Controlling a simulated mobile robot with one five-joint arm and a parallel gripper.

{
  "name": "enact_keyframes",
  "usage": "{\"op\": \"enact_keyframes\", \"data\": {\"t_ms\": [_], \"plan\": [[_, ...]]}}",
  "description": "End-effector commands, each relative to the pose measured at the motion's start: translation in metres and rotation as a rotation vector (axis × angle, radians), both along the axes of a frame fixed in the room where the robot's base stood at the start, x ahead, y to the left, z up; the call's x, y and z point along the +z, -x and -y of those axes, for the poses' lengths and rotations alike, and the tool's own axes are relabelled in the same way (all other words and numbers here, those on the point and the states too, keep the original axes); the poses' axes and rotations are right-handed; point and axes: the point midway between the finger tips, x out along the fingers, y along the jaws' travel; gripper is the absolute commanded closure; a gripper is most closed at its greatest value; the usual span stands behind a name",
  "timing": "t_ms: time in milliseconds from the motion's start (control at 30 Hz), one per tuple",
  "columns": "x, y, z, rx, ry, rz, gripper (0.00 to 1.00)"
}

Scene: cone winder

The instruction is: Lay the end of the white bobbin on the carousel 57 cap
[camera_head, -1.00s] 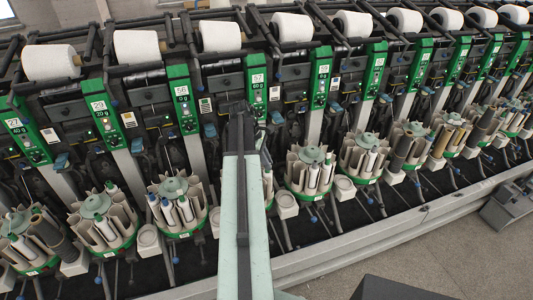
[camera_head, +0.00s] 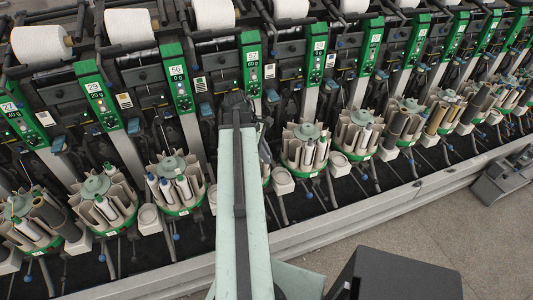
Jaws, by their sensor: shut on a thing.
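The number plate 57 is on a green panel (camera_head: 251,66) just above the end of my raised arm. Carousel 57 below it is almost wholly behind my pale green arm; only a sliver of its right edge (camera_head: 266,176) shows. Its cap is hidden. I cannot make out the white bobbin's loose end. Which bobbin is meant cannot be told.
Neighbouring carousels stand left (camera_head: 175,207) and right (camera_head: 303,172), close to my arm. White cones (camera_head: 213,14) line the top. A grey rail (camera_head: 335,213) edges the machine. Open floor (camera_head: 430,240) lies at the lower right, with a grey case (camera_head: 505,180) against the rail.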

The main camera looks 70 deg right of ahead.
Motion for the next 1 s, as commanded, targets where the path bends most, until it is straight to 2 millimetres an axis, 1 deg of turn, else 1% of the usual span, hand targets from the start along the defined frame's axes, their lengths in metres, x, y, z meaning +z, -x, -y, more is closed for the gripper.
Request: {"op": "enact_keyframes", "data": {"t_ms": [33,233,500,567,667,700,767,1000], "plan": [[0.006,0.0,0.0,0.0,0.0,0.0,0.99],[0.017,0.0,0.0,0.0,0.0,0.0,0.99],[0.016,0.0,0.0,0.0,0.0,0.0,0.99],[0.013,0.0,0.0,0.0,0.0,0.0,0.99],[-0.004,0.0,0.0,0.0,0.0,0.0,0.99],[-0.012,0.0,0.0,0.0,0.0,0.0,0.99],[-0.021,0.0,0.0,0.0,0.0,0.0,0.99],[-0.015,-0.002,0.0,0.003,0.0,0.0,0.99]]}}
